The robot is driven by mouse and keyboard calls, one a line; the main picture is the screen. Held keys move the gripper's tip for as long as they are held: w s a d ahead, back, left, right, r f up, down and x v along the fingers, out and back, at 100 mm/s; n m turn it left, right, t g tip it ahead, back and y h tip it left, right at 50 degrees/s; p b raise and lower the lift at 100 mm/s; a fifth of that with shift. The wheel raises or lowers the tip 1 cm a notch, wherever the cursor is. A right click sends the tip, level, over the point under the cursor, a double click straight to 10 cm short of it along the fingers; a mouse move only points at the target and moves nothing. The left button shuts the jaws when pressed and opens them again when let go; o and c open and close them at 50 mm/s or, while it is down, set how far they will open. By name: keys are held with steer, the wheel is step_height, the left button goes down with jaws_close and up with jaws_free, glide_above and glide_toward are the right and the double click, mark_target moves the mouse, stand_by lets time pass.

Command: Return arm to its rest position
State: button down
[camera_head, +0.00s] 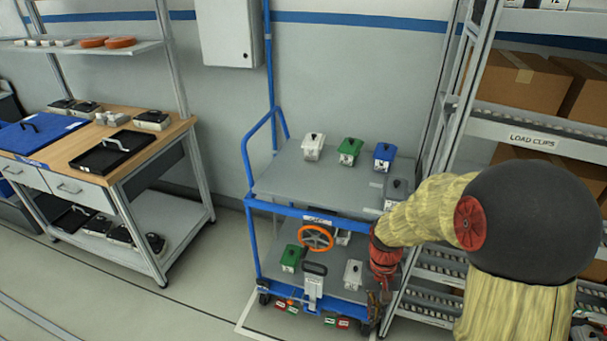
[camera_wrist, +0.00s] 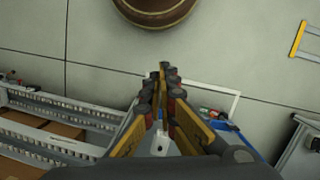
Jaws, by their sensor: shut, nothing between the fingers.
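My gripper (camera_wrist: 163,75) is shut and empty in the wrist view, its fingertips meeting, with the grey floor beyond them. In the head view my arm comes in from the right, with a dark round joint and yellowish sleeves. Its wrist hangs down at the right front corner of the blue cart (camera_head: 251,217), and the gripper (camera_head: 374,306) points downward there, small and partly hard to make out. I cannot tell from these views whether it touches the cart.
The cart's shelves hold white, green, blue and grey boxes (camera_head: 350,150) and an orange handwheel (camera_head: 316,238). A rack (camera_head: 520,130) with cartons stands close on the right. A wooden workbench (camera_head: 150,140) is at left. Floor between bench and cart (camera_head: 215,270) is clear.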

steer(key=s+r+t+p, duration=0.1)
steer(key=s+r+t, duration=0.3)
steer(key=r, duration=0.9)
steer(key=s+r+t, duration=0.4)
steer(key=s+r, duration=0.6)
steer(key=r, duration=0.4)
steer(key=shift+r+n+p, duration=0.3)
steer(key=shift+n+p, duration=0.1)
